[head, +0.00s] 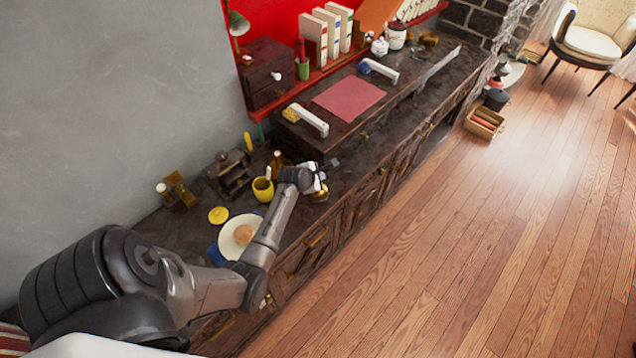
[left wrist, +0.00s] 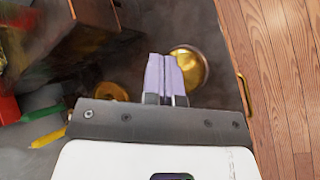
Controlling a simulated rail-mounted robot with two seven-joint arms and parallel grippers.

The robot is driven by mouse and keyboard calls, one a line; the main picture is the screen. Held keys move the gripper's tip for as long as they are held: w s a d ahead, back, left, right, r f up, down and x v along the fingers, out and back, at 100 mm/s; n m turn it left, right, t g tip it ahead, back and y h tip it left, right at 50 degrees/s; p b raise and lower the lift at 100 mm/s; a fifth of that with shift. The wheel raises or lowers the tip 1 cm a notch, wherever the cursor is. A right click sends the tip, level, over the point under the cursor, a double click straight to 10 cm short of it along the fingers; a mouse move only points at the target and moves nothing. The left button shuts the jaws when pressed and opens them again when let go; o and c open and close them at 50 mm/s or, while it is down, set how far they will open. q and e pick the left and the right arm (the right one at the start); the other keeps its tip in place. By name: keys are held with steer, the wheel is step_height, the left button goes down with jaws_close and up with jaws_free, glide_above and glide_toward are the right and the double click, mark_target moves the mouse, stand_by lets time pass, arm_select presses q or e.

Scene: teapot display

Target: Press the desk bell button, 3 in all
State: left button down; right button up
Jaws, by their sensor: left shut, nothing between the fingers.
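The desk bell appears as a brass-gold dome (head: 320,195) on the dark counter near its front edge, below my left gripper (head: 321,182). In the left wrist view the bell (left wrist: 190,68) is a round golden dome with a pale rim. There my left gripper (left wrist: 166,62) is shut, its two pale fingers side by side with nothing between them. The fingertips overlap the bell's left part in that view. I cannot tell whether they touch it. The bell's button is not clearly visible. My right gripper is not in view.
A yellow cup (head: 263,190) and a white plate (head: 236,238) stand left of the bell on the counter. Behind are a pink mat (head: 348,98) and a white-handled brush (head: 308,121). Another brass object (left wrist: 110,91) shows left of the fingers. Open wooden floor (head: 450,240) lies right.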

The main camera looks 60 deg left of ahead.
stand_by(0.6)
arm_select(q)
steer(key=shift+f, duration=0.3)
steer(key=shift+f, duration=0.15)
stand_by(0.4)
steer(key=shift+f, duration=0.6)
stand_by(0.4)
steer(key=shift+r, duration=0.25)
steer(key=shift+r+p, duration=0.75)
steer(key=shift+p, duration=0.45)
steer(key=shift+r, duration=0.1)
